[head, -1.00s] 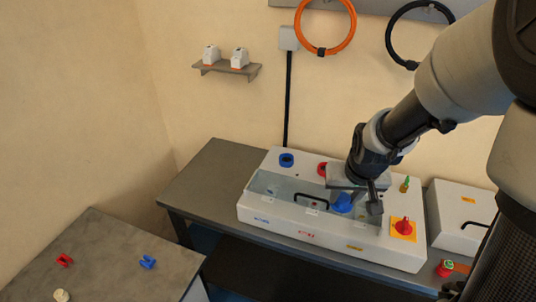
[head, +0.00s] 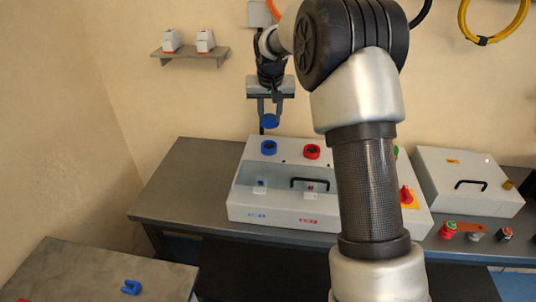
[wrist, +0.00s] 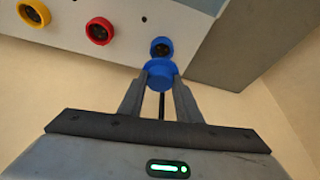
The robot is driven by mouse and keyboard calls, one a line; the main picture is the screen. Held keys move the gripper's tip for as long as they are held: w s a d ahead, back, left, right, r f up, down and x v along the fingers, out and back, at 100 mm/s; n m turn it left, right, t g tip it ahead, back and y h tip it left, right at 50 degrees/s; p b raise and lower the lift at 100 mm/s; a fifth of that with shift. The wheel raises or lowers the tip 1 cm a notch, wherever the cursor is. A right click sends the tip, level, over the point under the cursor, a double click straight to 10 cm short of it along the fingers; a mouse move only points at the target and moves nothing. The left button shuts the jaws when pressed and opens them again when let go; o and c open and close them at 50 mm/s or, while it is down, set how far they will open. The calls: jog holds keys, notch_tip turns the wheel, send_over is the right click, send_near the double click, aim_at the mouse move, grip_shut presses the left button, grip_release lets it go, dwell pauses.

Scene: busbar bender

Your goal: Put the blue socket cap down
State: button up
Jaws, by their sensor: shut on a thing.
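The blue socket cap (head: 271,122) is held between the fingertips of my gripper (head: 270,116), above the back left of the grey-white bender box. The cap (wrist: 160,76) also shows between both fingers in the wrist view. Below it in the head view is a blue-ringed socket (head: 269,147) on the box's top, with a visible gap. In the wrist view this blue socket (wrist: 161,47) lies just beyond the cap, partly covered by it. A red socket (head: 312,152) is beside it, and a yellow socket (wrist: 34,12) shows farther left in the wrist view.
The bender box (head: 300,211) has a clear cover with a black handle (head: 310,181). My arm hides its right part. A white case (head: 462,178) stands to the right. The workbench (head: 185,180) is clear on the left. A wall shelf (head: 190,55) holds two small white items.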

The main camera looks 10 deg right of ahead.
jog(key=shift+w+d+f+b, duration=0.1)
jog(key=shift+w+f+b, duration=0.05)
jog(key=shift+w, duration=0.45)
jog(key=shift+w+d+f+b, duration=0.1)
jog(key=shift+w+b, duration=0.05)
jog(key=shift+w, duration=0.45)
jog(key=shift+m, duration=0.3)
notch_tip(320, 180, down, 10)
jog(key=shift+w+r, duration=0.15)
jog(key=shift+r, duration=0.1)
jog(key=shift+f, duration=0.15)
jog(key=o, duration=1)
jog(key=shift+a, duration=0.1)
jog(key=shift+o, duration=0.2)
